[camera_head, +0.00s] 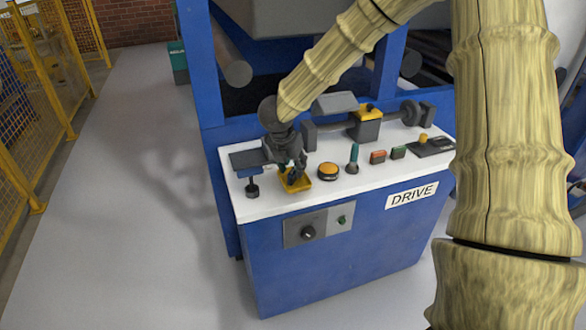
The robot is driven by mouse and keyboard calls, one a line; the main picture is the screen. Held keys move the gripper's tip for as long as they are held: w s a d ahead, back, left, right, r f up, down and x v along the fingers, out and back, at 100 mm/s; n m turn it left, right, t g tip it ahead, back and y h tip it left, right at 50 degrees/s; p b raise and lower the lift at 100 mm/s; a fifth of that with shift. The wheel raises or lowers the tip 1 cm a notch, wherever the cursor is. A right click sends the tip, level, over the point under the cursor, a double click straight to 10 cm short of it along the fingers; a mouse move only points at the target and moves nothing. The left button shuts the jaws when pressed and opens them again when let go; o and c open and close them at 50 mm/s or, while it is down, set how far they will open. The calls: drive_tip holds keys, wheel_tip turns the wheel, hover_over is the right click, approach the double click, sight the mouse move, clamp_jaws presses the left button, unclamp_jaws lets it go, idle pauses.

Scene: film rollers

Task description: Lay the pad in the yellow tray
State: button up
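The yellow tray (304,184) sits on the white top of the blue machine, near its front edge and left of centre. My gripper (293,174) points down right over the tray, with its dark fingers at or just above it. The fingers cover part of the tray's inside. I cannot make out a pad for certain. It may be hidden by the fingers. The view is too small to tell whether the fingers hold anything or how far apart they are.
Red (377,157) and green (398,152) blocks lie further right. A roller shaft runs behind.

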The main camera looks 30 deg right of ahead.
drive_tip(key=v, duration=1)
drive_tip(key=shift+s, duration=0.1)
drive_tip(key=shift+a, duration=0.2)
